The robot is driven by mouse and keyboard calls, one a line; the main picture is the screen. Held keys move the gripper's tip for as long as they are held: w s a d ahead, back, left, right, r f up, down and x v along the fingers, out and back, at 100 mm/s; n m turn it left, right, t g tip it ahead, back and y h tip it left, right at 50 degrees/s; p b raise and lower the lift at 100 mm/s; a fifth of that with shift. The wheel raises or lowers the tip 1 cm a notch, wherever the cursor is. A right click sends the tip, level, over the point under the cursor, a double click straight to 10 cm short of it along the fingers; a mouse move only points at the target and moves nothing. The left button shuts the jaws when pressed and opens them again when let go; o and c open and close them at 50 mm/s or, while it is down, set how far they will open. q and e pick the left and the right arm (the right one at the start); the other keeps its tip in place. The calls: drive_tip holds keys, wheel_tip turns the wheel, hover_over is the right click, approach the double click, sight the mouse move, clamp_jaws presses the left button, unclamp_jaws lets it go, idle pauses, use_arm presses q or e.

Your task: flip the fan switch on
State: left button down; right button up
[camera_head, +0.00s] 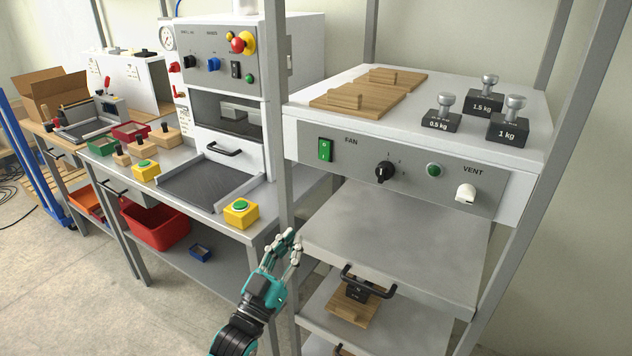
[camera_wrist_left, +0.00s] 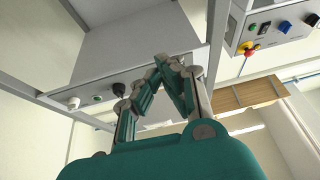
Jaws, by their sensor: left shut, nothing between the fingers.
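The green fan switch (camera_head: 325,150) is a rocker under the word FAN, at the left end of the grey front panel (camera_head: 345,172) of the white unit. Whether the rocker is pressed up or down is too small to tell. My left gripper (camera_head: 293,240) is shut and empty, below and a little left of the switch, apart from it, beside the grey rack post. In the left wrist view my gripper's fingertips (camera_wrist_left: 172,62) meet in front of the panel, and the switch does not show clearly there. My right gripper is in neither view.
The panel also carries a black knob (camera_head: 385,172), a green button (camera_head: 434,170) and a white vent knob (camera_head: 465,193). A rack post (camera_head: 281,120) stands left of the switch. Weights and wooden boards (camera_head: 365,97) sit on top. A bench with yellow button boxes (camera_head: 241,213) stands left.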

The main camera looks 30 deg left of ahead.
use_arm(q)
drive_tip(key=s+r+t, duration=0.2)
drive_tip(key=s+r, duration=0.1)
drive_tip(key=r, duration=0.5)
drive_tip(key=shift+s+d+m+t+h+b, duration=0.15)
drive_tip(key=shift+d+m+t+h+b, duration=0.15)
drive_tip(key=shift+h+b, duration=0.1)
drive_tip(key=shift+r, duration=0.1)
drive_tip(key=p, duration=0.3)
approach(326, 144)
wheel_tip(326, 144, up, 3)
drive_tip(key=w, duration=0.4)
drive_tip(key=shift+d+p, duration=0.1)
drive_tip(key=shift+p, duration=0.3)
